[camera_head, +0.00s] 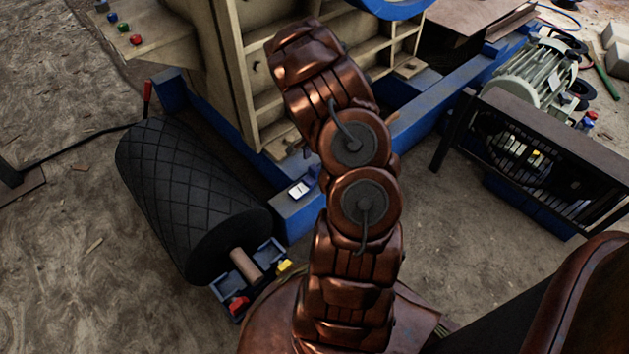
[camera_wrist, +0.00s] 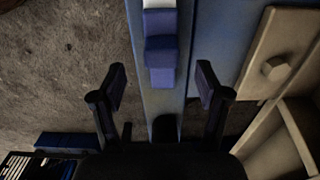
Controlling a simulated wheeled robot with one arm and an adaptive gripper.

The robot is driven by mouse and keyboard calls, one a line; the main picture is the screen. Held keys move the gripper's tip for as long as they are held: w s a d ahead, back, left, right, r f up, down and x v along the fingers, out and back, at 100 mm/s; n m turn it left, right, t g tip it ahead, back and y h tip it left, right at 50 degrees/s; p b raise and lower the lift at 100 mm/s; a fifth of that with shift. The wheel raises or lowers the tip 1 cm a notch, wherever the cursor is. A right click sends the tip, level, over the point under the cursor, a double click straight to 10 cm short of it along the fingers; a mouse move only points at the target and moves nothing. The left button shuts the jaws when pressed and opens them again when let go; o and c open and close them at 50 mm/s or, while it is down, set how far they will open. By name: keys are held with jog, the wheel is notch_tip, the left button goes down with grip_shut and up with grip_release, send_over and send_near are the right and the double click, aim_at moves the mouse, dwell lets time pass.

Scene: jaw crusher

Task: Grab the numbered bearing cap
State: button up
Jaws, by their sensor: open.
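In the head view, a small blue piece with a white top (camera_head: 300,188) sits on the blue frame's end, left of my arm. It may be the bearing cap, but no number is readable. My gripper is hidden behind my arm in the head view.
A black ribbed roller (camera_head: 190,200) lies left, with red and yellow pieces on its end bracket (camera_head: 262,262). The cream crusher body (camera_head: 237,70) rises behind the blue frame. A motor (camera_head: 535,75) and dark guard (camera_head: 545,155) stand right. Bare ground lies between.

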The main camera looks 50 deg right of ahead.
aim_at(314, 174)
jog(key=f+b, duration=0.1)
jog(key=f, duration=0.2)
jog(key=f+b, duration=0.2)
jog(key=f, duration=0.1)
jog(key=shift+w+a+f, duration=0.1)
jog(key=shift+a+f, duration=0.1)
jog(key=shift+f, duration=0.15)
jog(key=shift+c, duration=0.3)
grip_shut()
